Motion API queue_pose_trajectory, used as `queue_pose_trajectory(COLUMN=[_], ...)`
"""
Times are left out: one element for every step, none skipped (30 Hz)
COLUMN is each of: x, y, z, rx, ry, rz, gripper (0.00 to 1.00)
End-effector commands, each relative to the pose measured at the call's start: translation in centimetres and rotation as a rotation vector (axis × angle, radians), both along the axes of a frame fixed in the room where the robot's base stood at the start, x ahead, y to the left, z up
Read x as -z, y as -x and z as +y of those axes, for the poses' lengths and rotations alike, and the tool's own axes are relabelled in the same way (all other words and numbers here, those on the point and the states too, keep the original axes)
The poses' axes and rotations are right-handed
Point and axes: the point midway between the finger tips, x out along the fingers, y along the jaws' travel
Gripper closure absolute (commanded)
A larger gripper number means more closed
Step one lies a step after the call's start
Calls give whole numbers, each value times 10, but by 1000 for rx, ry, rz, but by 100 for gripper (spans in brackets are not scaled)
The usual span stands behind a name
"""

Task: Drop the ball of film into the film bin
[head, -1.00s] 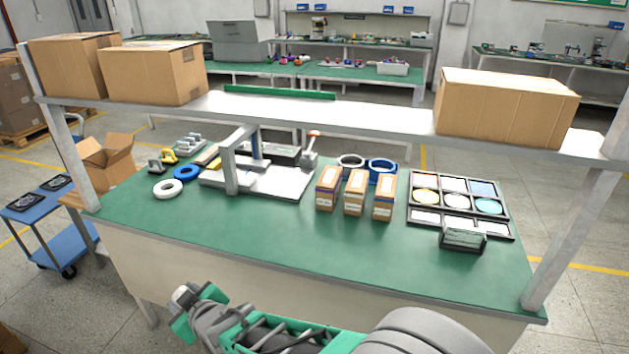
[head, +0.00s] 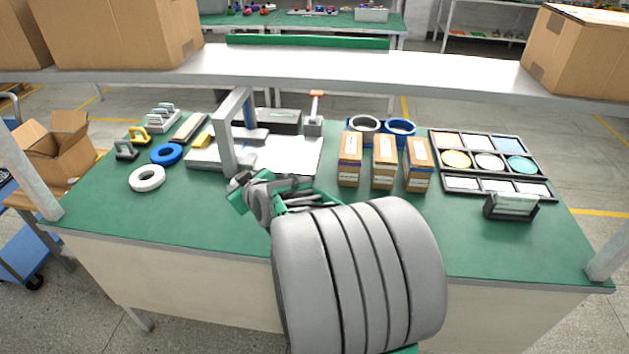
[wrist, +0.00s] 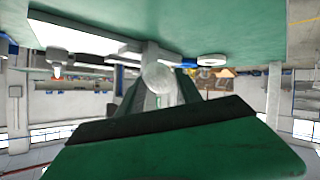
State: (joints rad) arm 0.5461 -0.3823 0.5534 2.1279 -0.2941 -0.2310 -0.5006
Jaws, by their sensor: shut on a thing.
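The ball of film (wrist: 158,77) is a pale, translucent clump. In the wrist view it sits between the fingertips of my gripper (wrist: 160,88), which is shut on it. In the head view my gripper (head: 240,190) is above the green bench, in front of the press-like fixture (head: 233,130); the ball cannot be made out clearly there. I see nothing plainly marked as the film bin. An open cardboard box (head: 62,155) stands left of the bench, its inside mostly hidden.
The green bench (head: 210,220) holds a white roll (head: 147,178), a blue roll (head: 166,154), small cartons (head: 383,162) and a sectioned tray (head: 487,150). A shelf (head: 300,70) with large boxes spans above it. Bench surface at front left is clear.

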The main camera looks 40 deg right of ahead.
Motion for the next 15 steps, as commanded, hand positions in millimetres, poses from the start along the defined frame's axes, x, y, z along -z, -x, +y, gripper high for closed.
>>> queue_pose_trajectory(x=[10,9,9,8,7,5,4,3,2,1,0,-1,-2,-1,2], y=[5,8,15,20,27,35,42,48,56,61,66,70,73,75,77], z=[-40,-60,-87,-106,-124,-145,-159,-172,-186,-195,-202,-209,-213,-216,-218], rx=[43,59,80,92,106,118,128,136,144,149,153,155,158,159,160], ry=[-1,0,-1,-1,-1,-1,-2,-1,-1,-1,-2,-2,-3,-2,-3], rz=[0,-1,0,0,1,0,0,1,1,1,1,0,1,2,2], gripper=[96,96,96,96,96,96,96,96,96,96,96,96,96,96,96])
